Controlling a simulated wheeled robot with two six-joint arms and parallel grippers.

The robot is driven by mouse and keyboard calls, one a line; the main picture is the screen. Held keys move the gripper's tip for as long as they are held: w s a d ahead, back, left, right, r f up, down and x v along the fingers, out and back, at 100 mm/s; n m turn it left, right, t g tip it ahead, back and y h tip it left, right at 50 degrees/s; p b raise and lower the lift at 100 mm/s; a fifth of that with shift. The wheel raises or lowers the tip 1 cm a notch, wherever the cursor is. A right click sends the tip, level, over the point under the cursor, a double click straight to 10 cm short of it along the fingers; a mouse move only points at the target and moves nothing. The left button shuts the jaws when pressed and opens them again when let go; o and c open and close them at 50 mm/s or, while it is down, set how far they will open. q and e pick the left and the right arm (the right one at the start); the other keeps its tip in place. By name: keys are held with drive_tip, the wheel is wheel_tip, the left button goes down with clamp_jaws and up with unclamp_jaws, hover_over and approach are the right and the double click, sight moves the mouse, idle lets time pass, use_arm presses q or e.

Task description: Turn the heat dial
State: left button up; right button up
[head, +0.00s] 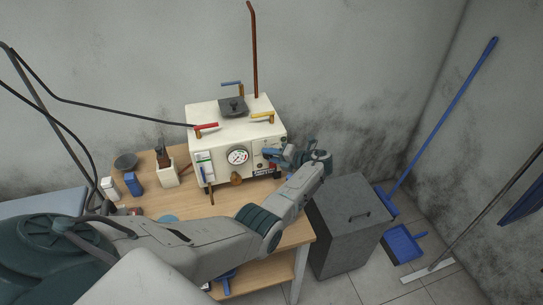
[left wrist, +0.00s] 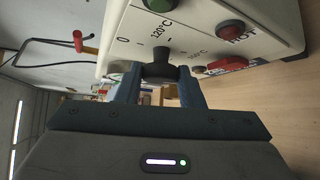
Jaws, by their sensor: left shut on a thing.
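The heat dial (left wrist: 160,66) is a black knob on the white front panel of the machine (head: 225,117), with 0, 120°C and a further temperature mark around it. My left gripper (left wrist: 160,88) has its two blue fingers on either side of the dial and is shut on it. In the head view my left gripper (head: 274,156) reaches the right part of the machine's front and hides the dial. A round pressure gauge (head: 238,156) sits left of the gripper. My right gripper is not in view.
A green button (left wrist: 160,5), a red lamp (left wrist: 230,28) and a red switch (left wrist: 228,63) sit near the dial. The wooden table (head: 190,204) holds small containers at left. A grey bin (head: 345,230) stands right of the table.

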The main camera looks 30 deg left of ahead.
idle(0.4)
use_arm(q)
drive_tip(key=o, duration=0.9)
drive_tip(key=shift+f, duration=0.1)
drive_tip(key=shift+o, duration=0.2)
drive_tip(key=b+v, duration=0.3)
drive_tip(key=v, duration=0.7)
drive_tip(key=shift+d, duration=0.4)
drive_tip(key=shift+w, duration=0.1)
